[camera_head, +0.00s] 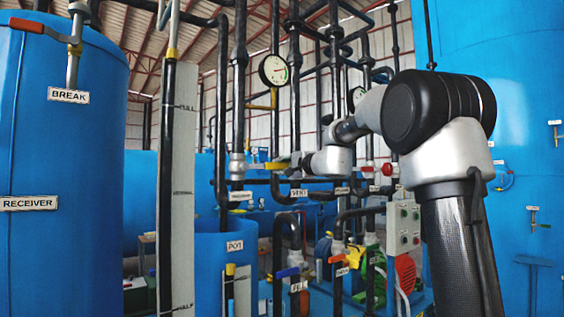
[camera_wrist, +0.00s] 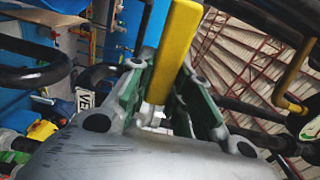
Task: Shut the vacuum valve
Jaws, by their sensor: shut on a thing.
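A yellow valve handle (camera_head: 276,166) lies about level in the middle of the head view, beside a vertical dark pipe with a pale valve body (camera_head: 238,166). A small label (camera_head: 240,196) below that body is too small to read surely. My gripper (camera_head: 296,161) reaches the handle from the right. In the wrist view the yellow handle (camera_wrist: 178,45) runs between the two green and grey fingers of my gripper (camera_wrist: 160,88), which are shut on it.
A VENT label (camera_head: 299,192) is close to my gripper. Dark pipes (camera_head: 222,110) and a gauge (camera_head: 274,70) crowd the area. The blue receiver tank (camera_head: 62,150) with a red-handled BREAK valve (camera_head: 28,26) stands left. A blue pot (camera_head: 212,268) and control box (camera_head: 404,228) are lower.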

